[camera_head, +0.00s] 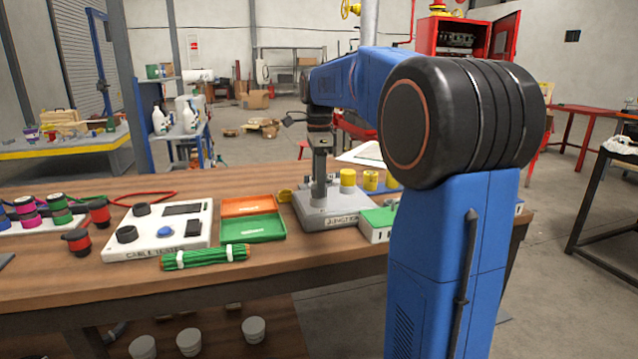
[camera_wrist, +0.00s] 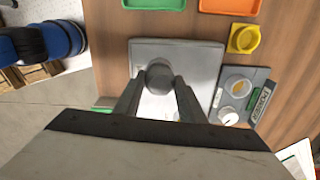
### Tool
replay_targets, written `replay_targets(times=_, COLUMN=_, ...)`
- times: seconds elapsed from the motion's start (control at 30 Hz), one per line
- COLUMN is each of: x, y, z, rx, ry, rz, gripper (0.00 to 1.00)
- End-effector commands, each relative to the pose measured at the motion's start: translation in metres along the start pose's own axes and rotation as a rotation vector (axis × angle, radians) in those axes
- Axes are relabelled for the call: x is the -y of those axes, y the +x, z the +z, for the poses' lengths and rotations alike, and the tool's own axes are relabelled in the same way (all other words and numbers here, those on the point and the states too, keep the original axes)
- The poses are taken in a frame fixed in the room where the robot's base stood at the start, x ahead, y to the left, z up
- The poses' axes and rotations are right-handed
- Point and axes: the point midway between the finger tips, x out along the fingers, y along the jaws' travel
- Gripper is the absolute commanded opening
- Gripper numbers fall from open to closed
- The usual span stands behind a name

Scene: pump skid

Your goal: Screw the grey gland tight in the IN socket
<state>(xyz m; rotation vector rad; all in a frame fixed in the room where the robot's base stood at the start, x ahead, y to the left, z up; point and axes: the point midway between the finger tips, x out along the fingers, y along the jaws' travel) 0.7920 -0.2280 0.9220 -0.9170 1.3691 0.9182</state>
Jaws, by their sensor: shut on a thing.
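My gripper (camera_wrist: 160,88) is shut on the grey gland (camera_wrist: 160,72), a short grey cylinder seen from above between the two fingers in the wrist view. The gland is over the light grey junction base (camera_wrist: 205,57), which also shows in the head view (camera_head: 313,212) with a JUNCTION label on its front. In the head view my gripper (camera_head: 320,195) points straight down at this base. The socket under the gland is hidden, and no IN mark can be read. I cannot tell how deep the gland sits.
A yellow cylinder (camera_head: 348,177) stands just right of my gripper. A yellow part (camera_wrist: 243,38) lies beside the base. Orange (camera_head: 248,205) and green (camera_head: 250,229) trays are to the left, with a green cable bundle (camera_head: 205,257) in front. A green-topped box (camera_head: 378,222) is close on the right.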

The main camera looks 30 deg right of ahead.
Motion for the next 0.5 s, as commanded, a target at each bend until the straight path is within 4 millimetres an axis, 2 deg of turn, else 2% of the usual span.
replay_targets(times=0.27, x=0.0001, y=0.0001, z=0.0, rx=0.0, ry=0.123, rz=0.0, gripper=0.15)
replay_targets(times=0.5, x=0.0001, y=0.0001, z=0.0, rx=0.0, ry=0.344, rz=0.0, gripper=0.15)
